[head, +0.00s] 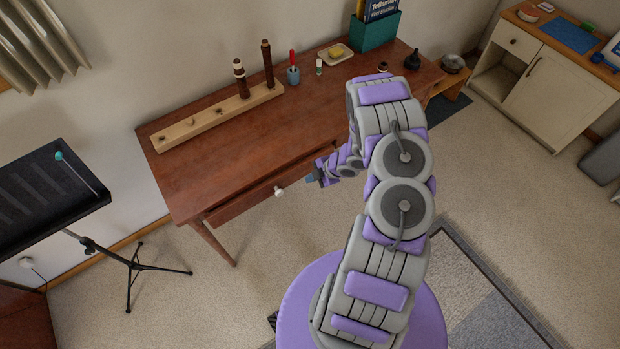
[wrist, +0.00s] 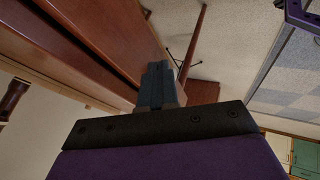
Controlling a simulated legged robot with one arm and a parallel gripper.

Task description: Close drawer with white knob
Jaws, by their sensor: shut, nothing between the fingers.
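The wooden desk (head: 215,165) has a drawer (head: 240,203) under its top with a white knob (head: 279,191) on its front. The drawer front appears to stand out a little from the desk. My gripper (head: 314,178) is to the right of the knob, in front of the desk edge, apart from the knob. In the wrist view my gripper (wrist: 157,82) is shut and empty, with reddish-brown wood panels (wrist: 85,45) close beside it on the left.
On the desk are a wooden rack (head: 215,118) with pegs, a blue cup (head: 293,76), a tray (head: 336,54) and a green box (head: 374,31). A music stand (head: 130,265) is at left. A pale cabinet (head: 545,85) is at right. Carpet before the drawer is clear.

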